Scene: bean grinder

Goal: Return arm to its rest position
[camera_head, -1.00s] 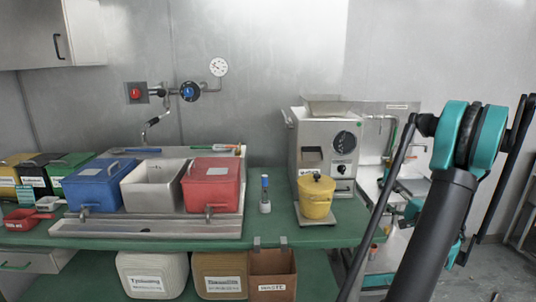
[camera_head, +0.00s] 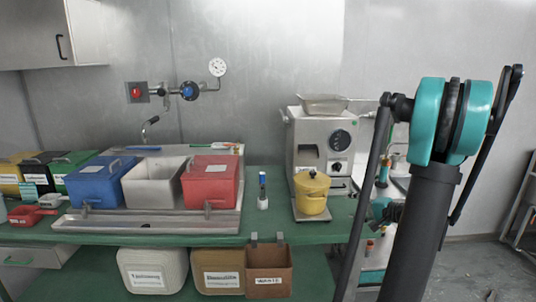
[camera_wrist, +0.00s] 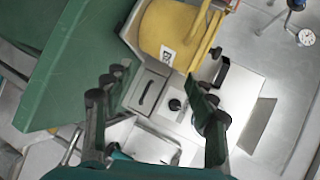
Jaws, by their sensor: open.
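My arm's teal joint (camera_head: 452,120) and dark links fill the right side of the head view. My gripper (camera_wrist: 160,88) shows in the wrist view, with its two dark fingers apart and nothing between them. In the head view the gripper is mostly hidden behind my arm. The steel grinder (camera_head: 322,145) stands at the right end of the green counter. The yellow lidded pot (camera_head: 312,192) stands upright in front of it, and it also shows at the top of the wrist view (camera_wrist: 172,35), apart from the fingers.
Blue (camera_head: 97,185), white (camera_head: 152,187) and red (camera_head: 210,187) bins stand in a steel tray. A small bottle-like item (camera_head: 262,192) stands near the pot. The green counter edge (camera_wrist: 75,70) lies left of the gripper. Floor at far right (camera_head: 480,265) looks clear.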

